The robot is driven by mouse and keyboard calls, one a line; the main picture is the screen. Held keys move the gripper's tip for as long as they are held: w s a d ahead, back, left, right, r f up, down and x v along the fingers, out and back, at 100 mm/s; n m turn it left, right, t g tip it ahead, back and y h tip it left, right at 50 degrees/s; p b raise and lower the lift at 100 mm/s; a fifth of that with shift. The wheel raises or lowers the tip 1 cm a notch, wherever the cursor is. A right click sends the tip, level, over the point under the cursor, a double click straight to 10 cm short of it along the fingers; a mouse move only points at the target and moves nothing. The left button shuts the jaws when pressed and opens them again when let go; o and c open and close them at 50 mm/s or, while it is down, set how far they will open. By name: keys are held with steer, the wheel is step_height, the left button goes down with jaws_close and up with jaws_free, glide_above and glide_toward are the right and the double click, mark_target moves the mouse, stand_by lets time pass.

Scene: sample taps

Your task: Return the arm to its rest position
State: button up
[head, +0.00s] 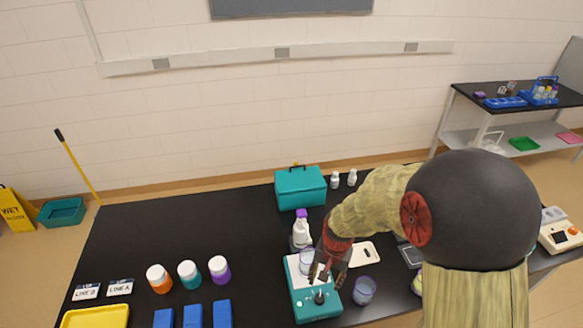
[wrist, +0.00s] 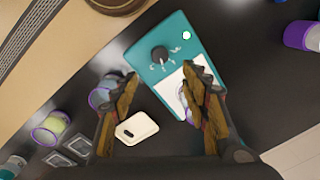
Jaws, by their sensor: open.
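My gripper (head: 330,262) hangs over the teal device (head: 318,308) in the head view, at the end of my arm, which covers the right part of the black table. In the wrist view my gripper (wrist: 161,76) has its two fingers spread wide, with nothing held between them. The teal device (wrist: 180,32) with its dark knob and white plate lies below the fingers. A clear purple-rimmed beaker (head: 306,260) is at the white plate, partly hidden by the right finger in the wrist view. A second such beaker (head: 365,291) stands to the right of the device.
A white bottle with purple cap (head: 301,234) and a teal case (head: 300,188) stand behind the device. Lidded jars (head: 189,274), blue blocks (head: 192,316) and a yellow tray (head: 95,318) are at left. A pale flat slab (head: 364,254) lies right. The table's back left is clear.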

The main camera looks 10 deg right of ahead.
steer(key=s+r+n+t+b, duration=0.5)
steer(key=s+r+n+b, duration=0.1)
steer(key=s+r+b, duration=0.7)
steer(key=shift+s+a+r+n+b, duration=0.25)
steer(key=shift+a+r+n+b, duration=0.15)
steer(key=shift+r+b, duration=0.4)
